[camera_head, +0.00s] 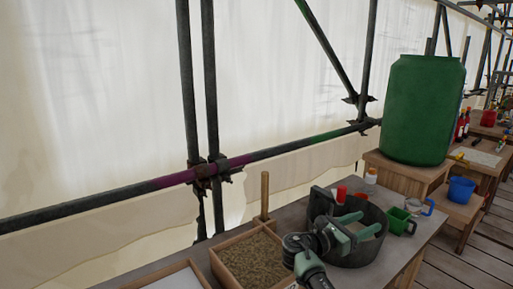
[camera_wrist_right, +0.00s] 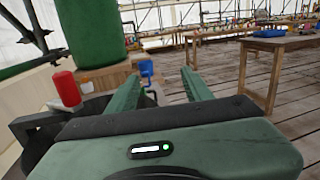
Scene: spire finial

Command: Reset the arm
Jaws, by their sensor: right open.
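My right gripper (camera_head: 358,226) reaches in from the bottom over the dark round tub (camera_head: 372,250) on the workbench. Its two green fingers are apart with nothing between them. In the right wrist view the open fingers (camera_wrist_right: 160,95) point out past the tub toward the floor and the far tables. I cannot tell in the head view whether the fingers touch the tub's rim. My left gripper does not show in either view.
A wooden box of brown grain (camera_head: 252,262) lies left of the tub. A green mug (camera_head: 399,221) stands to its right. A red-capped item (camera_head: 341,195) is behind the gripper. A big green barrel (camera_head: 421,110) stands beyond. Scaffold poles (camera_head: 205,100) run behind the bench.

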